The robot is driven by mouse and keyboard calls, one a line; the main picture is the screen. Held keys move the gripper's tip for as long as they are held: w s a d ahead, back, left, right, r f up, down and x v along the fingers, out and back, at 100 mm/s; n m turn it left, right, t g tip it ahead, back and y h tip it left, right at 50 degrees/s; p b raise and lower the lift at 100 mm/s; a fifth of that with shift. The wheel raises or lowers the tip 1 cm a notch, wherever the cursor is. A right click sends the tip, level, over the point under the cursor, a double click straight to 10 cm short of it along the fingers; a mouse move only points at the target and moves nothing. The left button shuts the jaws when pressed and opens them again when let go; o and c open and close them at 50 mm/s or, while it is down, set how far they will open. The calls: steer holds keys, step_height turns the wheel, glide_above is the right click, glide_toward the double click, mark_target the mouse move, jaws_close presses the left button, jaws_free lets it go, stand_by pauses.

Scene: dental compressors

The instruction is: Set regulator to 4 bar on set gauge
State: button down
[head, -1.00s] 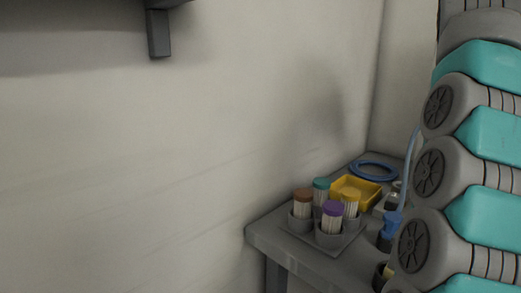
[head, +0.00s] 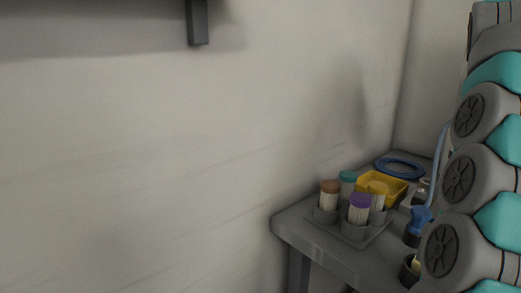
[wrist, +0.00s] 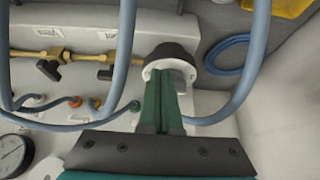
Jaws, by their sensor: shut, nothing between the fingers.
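In the wrist view my gripper (wrist: 163,82) is shut and empty, its two green fingers side by side. The fingertips overlap the near side of a round black knob-like part (wrist: 172,50) with a pale collar, which may be the regulator; I cannot tell whether they touch it. A round white gauge (wrist: 13,154) with a black rim is cut off at the lower left. Its needle shows but the reading is too small to tell, and whether it is the set gauge is unclear. In the head view my gripper is out of sight.
Blue hoses (wrist: 124,50) loop close around my gripper. A brass pipe (wrist: 88,56) with a black valve handle (wrist: 50,70) runs at left. In the head view the grey table (head: 303,236) holds several capped containers (head: 359,209), a yellow tray (head: 397,192) and a blue coil (head: 400,167).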

steer(key=shift+w+d+p, duration=0.2)
steer(key=shift+w+p, duration=0.15)
steer(key=shift+w, duration=0.1)
stand_by(0.6)
steer(key=shift+w+a, duration=0.35)
steer(key=shift+a, duration=0.15)
stand_by(0.4)
steer(key=shift+w+a+p, duration=0.3)
steer(key=shift+w+a, duration=0.05)
steer(key=shift+w, duration=0.25)
steer(key=shift+a, duration=0.1)
stand_by(0.4)
steer(key=shift+s+a, duration=0.2)
steer(key=shift+a, duration=0.05)
